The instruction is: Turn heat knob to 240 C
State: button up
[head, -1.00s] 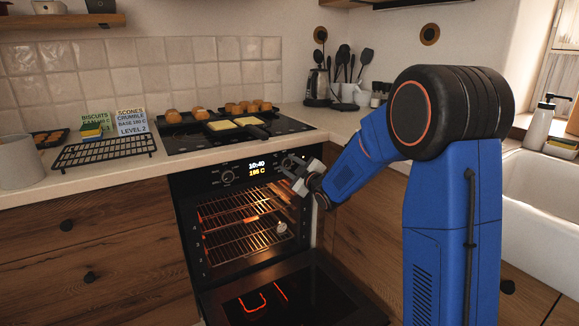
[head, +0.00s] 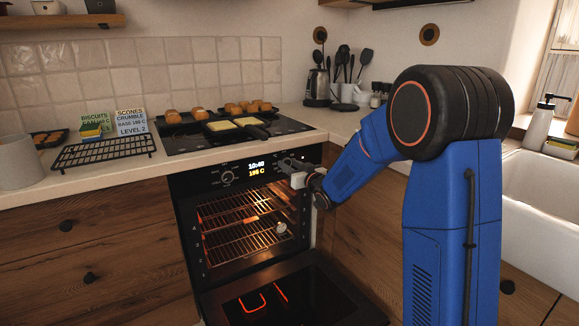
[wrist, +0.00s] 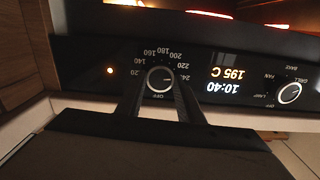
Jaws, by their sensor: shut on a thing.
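The heat knob (wrist: 160,78) is a round dark dial with a pale rim, upside down in the wrist view. Its scale runs from OFF through 140, 160, 180, 200 and 220 to 240. My gripper (wrist: 160,88) is shut on the knob, one dark finger at each side. I cannot read the knob's pointer clearly. The oven display (wrist: 227,80) reads 195 C and 10:40; it also shows in the head view (head: 258,169). In the head view my gripper (head: 287,164) is at the right end of the panel and hides the knob.
A second knob (head: 227,177) with GRILL, FAN and BAKE labels sits left of the display. The oven door (head: 285,295) hangs open below, with lit racks (head: 245,225) inside. Trays of buns (head: 245,107) stand on the hob. A recipe card (head: 130,122) leans behind a black rack (head: 103,151).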

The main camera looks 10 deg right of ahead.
jog(key=shift+f+m, duration=0.1)
jog(key=shift+m, duration=0.8)
jog(key=o, duration=1.1)
jog(key=shift+s, duration=0.1)
jog(key=v, duration=1.7)
jog(key=shift+s, duration=0.1)
jog(key=shift+d, duration=0.1)
